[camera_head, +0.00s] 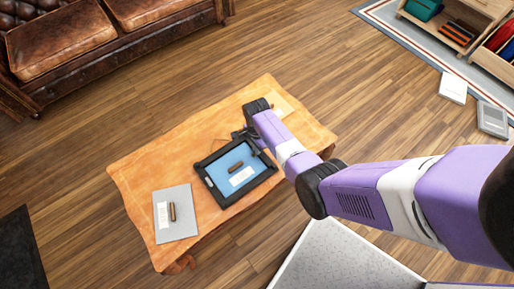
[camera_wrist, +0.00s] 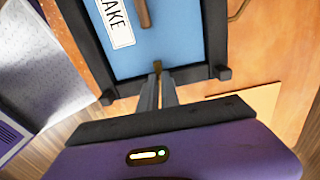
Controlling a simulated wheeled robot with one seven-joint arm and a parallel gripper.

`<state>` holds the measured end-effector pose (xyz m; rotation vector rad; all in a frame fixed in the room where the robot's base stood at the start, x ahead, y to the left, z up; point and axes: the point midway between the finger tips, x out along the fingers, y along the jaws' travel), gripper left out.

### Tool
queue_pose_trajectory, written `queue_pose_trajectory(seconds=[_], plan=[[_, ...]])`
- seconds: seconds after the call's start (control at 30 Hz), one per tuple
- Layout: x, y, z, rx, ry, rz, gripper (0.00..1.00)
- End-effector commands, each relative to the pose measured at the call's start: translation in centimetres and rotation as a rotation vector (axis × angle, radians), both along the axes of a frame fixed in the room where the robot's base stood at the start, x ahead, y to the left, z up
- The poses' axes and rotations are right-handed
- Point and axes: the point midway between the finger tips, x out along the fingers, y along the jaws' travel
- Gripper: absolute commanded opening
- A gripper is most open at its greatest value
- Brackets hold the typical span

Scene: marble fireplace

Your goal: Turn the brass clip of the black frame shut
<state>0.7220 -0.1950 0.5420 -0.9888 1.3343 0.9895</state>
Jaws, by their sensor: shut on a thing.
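The black frame (camera_head: 208,180) lies flat on the wooden table with a blue panel (camera_head: 219,166) inside it. A white label (camera_head: 241,177) and a brown bar (camera_head: 236,168) are on the panel. In the wrist view the frame (camera_wrist: 88,45) shows close up, and the label (camera_wrist: 117,22) is partly cut off, reading "AKE". My gripper (camera_wrist: 158,72) is at the frame's edge, its narrow fingers closed on the small brass clip (camera_wrist: 157,66). The fingers hide most of the clip, so its angle is hard to tell.
The table (camera_head: 150,165) also holds a grey panel (camera_head: 180,230) with a label and brown bar at its front left. A pale board (camera_head: 283,103) lies near its right end. A leather sofa (camera_head: 60,45) stands behind; shelves (camera_head: 470,15) stand far right.

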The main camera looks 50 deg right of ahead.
Motion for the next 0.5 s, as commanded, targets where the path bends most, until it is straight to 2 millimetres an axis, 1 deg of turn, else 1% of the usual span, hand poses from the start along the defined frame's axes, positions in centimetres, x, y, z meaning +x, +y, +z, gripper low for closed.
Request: queue_pose_trajectory(seconds=[0.3, 0.33, 0.43, 0.5], plan=[[0.02, -0.1, 0.02, -0.001, -0.001, -0.002, 0.0], [0.02, -0.1, 0.02, -0.001, -0.001, -0.002, 0.08], [0.02, -0.09, 0.02, -0.001, -0.001, -0.001, 0.28], [0.01, -0.08, 0.02, -0.001, -0.001, -0.001, 0.28]])
